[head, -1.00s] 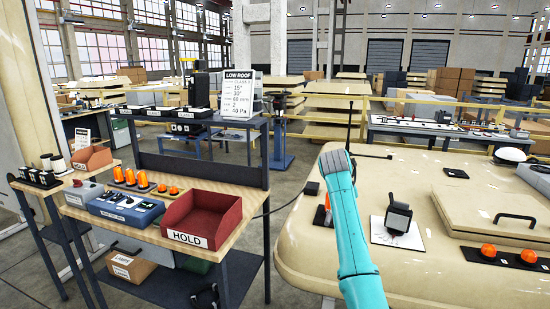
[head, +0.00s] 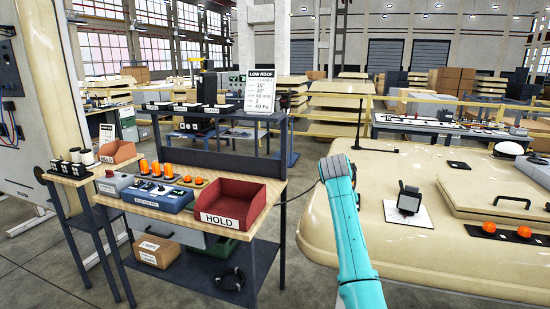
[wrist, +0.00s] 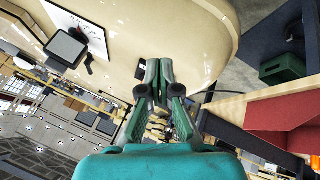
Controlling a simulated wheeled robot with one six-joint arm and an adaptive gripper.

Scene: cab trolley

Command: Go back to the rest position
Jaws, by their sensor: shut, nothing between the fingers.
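In the wrist view, my gripper (wrist: 159,70) has its two green fingers together at the tips, with nothing held. In the head view, my teal arm (head: 345,235) rises between the trolley and the cream cab roof, and the gripper itself is hidden behind it. The trolley (head: 270,190) stands to the left of the arm, carrying a red HOLD bin (head: 238,205). The cab roof (head: 330,225) lies behind and to the right of the arm. In the wrist view, the roof shows above the fingers and the bin (wrist: 280,125) to their right.
A dark device on a white plate (head: 409,205) and orange lamps (head: 506,231) sit on the roof. Orange beacons (head: 155,168) and a blue box (head: 158,196) stand on the trolley. A LOW ROOF sign (head: 260,92) stands on its upper shelf. Floor (head: 300,285) shows between trolley and cab.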

